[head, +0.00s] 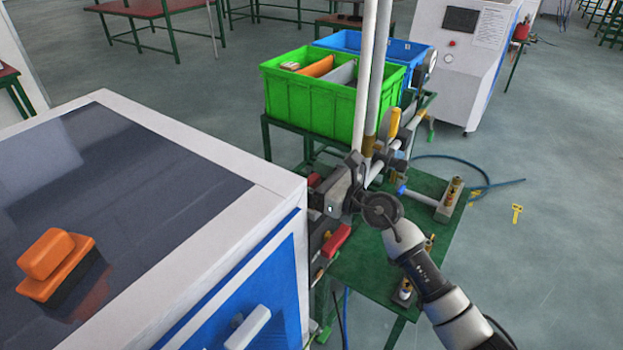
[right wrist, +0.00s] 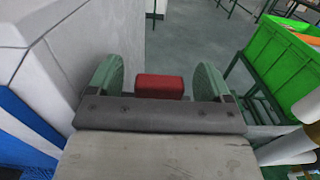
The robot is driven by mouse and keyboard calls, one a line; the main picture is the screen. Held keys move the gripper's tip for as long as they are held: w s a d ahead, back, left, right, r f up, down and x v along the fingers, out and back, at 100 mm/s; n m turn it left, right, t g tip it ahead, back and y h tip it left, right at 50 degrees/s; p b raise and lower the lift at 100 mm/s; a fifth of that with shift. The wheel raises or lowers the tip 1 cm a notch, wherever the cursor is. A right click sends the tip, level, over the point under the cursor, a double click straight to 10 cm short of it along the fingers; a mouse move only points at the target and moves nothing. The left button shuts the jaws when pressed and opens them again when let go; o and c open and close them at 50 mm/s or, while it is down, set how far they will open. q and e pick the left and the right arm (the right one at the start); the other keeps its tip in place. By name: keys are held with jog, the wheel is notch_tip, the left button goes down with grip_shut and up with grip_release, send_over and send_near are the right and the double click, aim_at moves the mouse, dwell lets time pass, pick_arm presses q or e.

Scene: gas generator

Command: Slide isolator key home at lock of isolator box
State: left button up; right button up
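My right gripper (head: 317,198) is beside the far side of the white cabinet, above the green table. In the right wrist view its two pale green fingers (right wrist: 160,80) stand apart. A red block (right wrist: 160,87) shows between them, with a narrow gap on each side, so I see no grip on it. I cannot tell whether this block is the isolator key. In the head view a red part (head: 313,180) shows just behind the gripper and a red handle (head: 337,241) below it. The isolator box and its lock are not clearly visible; the gripper and cabinet hide that area. My left gripper is not in view.
The white cabinet (head: 200,140), with an orange-handled object (head: 55,263) on its dark top, stands close on the left. Pipes (head: 372,80) with gauges rise behind my gripper. Green (head: 310,105) and blue (head: 407,50) crates stand behind. The floor to the right is mostly open.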

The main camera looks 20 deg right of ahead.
jog(key=b+v, duration=0.2)
jog(key=v, duration=0.8)
jog(key=shift+s+d+b, duration=0.25)
jog(key=shift+s+b, duration=0.05)
jog(key=shift+b, duration=0.1)
